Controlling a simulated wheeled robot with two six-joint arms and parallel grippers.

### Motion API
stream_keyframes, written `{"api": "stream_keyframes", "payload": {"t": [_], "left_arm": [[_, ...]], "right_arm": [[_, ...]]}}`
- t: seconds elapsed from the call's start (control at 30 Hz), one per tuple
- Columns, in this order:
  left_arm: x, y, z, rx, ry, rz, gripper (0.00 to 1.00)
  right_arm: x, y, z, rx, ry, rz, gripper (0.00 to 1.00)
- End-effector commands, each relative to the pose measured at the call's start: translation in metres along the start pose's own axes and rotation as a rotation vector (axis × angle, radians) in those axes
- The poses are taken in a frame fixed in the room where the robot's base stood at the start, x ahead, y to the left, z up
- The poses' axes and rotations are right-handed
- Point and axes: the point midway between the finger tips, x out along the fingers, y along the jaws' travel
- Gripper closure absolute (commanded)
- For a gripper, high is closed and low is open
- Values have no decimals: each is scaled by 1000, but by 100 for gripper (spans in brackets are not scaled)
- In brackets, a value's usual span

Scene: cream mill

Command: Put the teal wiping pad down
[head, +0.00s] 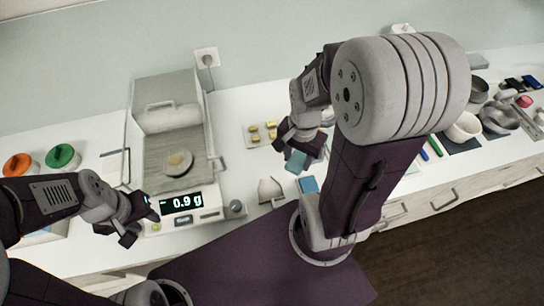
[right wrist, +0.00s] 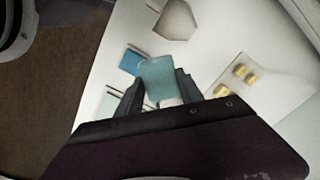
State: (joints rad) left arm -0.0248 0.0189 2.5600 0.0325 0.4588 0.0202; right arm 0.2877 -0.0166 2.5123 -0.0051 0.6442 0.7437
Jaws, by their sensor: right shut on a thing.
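The teal wiping pad (head: 295,161) is held in my right gripper (head: 300,147), over the white counter right of the scale. In the right wrist view the pad (right wrist: 158,75) sits between the two dark fingers of the gripper (right wrist: 158,88), which are shut on it. The pad appears to be above the counter, but its exact height is hard to tell. A blue block or pad (head: 308,185) lies close by on the counter; it also shows in the right wrist view (right wrist: 131,61). My left gripper (head: 139,222) looks open and empty, by the scale's front left corner.
The scale (head: 180,219) reads 0.9 g and has a small dish (head: 178,163) inside its enclosure. A pale scoop-like object (head: 270,189) and a tray with yellow pieces (head: 254,140) are near the pad. Bowls (head: 465,127) crowd the right.

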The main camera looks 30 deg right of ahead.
Motion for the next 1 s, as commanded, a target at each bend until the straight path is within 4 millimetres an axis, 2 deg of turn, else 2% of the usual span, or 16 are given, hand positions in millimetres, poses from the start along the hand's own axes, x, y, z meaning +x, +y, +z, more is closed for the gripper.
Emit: {"api": "stream_keyframes", "payload": {"t": [0.07,0.3,0.43,0.67,0.87,1.0], "left_arm": [[1,0,0,0,0,0,64],[-2,0,0,0,0,0,64],[-5,0,0,0,0,0,64],[-5,0,0,0,0,0,64],[-7,0,-1,0,0,0,64],[-7,0,-1,0,0,0,64]], "right_arm": [[9,-12,-4,-5,-4,3,100],[48,-74,-28,-7,-4,4,100],[62,-97,-38,-6,-2,2,100],[71,-107,-41,-5,-1,1,100],[104,-106,-40,-5,-4,4,100],[109,-106,-41,-5,-1,1,100]]}}
